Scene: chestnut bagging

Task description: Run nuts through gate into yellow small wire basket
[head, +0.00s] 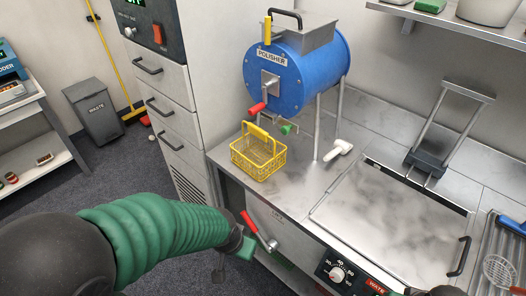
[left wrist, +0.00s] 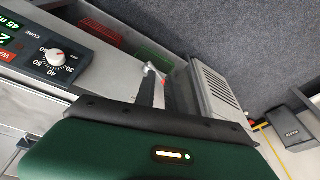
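The yellow wire basket (head: 258,158) stands upright on the metal counter, in front of and below the blue polisher drum (head: 300,75). It looks empty. The drum's front has a metal plate, a red-handled lever (head: 257,107) and a green handle (head: 287,128) low down; a yellow handle (head: 267,30) is on top. No nuts show inside the drum. My left gripper (head: 232,258) is in front of the counter's edge, below the basket and apart from it, near a red-handled crank (head: 250,222). Its finger opening is unclear. My right gripper's fingers are not visible.
A white-handled tool (head: 338,150) lies right of the basket. A closed metal lid (head: 390,225) covers the counter to the right. A wire skimmer (head: 498,268) is at the far right. A waste bin (head: 93,112) stands on the floor, also seen in the left wrist view (left wrist: 291,129).

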